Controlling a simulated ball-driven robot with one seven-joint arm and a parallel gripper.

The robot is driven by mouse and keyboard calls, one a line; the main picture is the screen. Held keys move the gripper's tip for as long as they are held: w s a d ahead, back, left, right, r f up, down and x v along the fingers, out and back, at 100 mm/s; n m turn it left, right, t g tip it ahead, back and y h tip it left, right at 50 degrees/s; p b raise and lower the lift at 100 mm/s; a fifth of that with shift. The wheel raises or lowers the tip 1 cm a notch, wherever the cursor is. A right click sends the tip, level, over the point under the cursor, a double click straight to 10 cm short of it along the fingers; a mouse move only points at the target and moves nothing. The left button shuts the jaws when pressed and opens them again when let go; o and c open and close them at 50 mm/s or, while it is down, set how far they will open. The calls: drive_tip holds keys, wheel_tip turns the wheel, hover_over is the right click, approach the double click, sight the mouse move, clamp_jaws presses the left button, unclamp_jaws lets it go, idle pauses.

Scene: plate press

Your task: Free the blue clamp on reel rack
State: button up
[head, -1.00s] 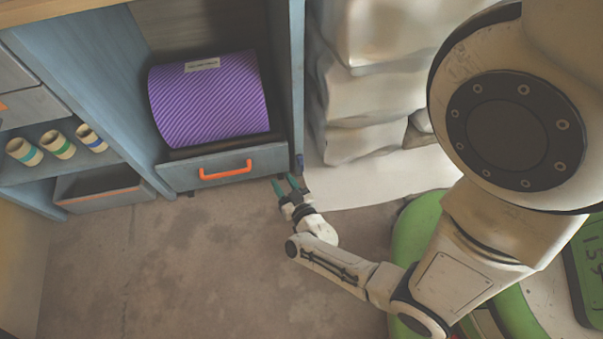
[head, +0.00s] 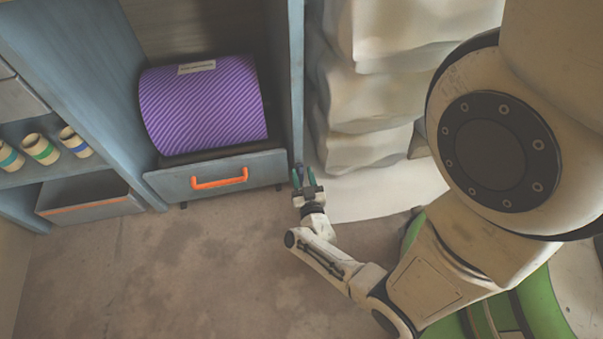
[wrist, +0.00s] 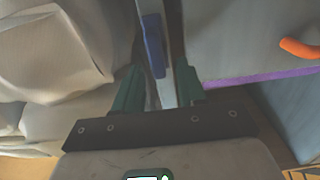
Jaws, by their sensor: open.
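The blue clamp (wrist: 153,45) sits on the narrow front edge of the rack's upright panel in the wrist view. In the head view only a small bit of it (head: 299,167) shows by my fingertips. The reel rack (head: 297,80) is a blue-grey cabinet holding a purple striped reel (head: 205,105). My gripper (head: 304,177) is open at the foot of the rack's right upright. In the wrist view its green fingers (wrist: 158,88) stand either side of the panel edge, with the clamp ahead of them. I cannot tell whether either finger touches the panel.
A drawer with an orange handle (head: 220,178) is under the reel, left of my gripper. Pale stacked sacks (head: 370,95) stand close to the right of the upright. A lower bin (head: 95,206) and several small rolls (head: 75,142) are at left. The floor in front is clear.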

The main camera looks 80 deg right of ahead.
drive_tip(key=shift+x, duration=0.85)
clamp_jaws()
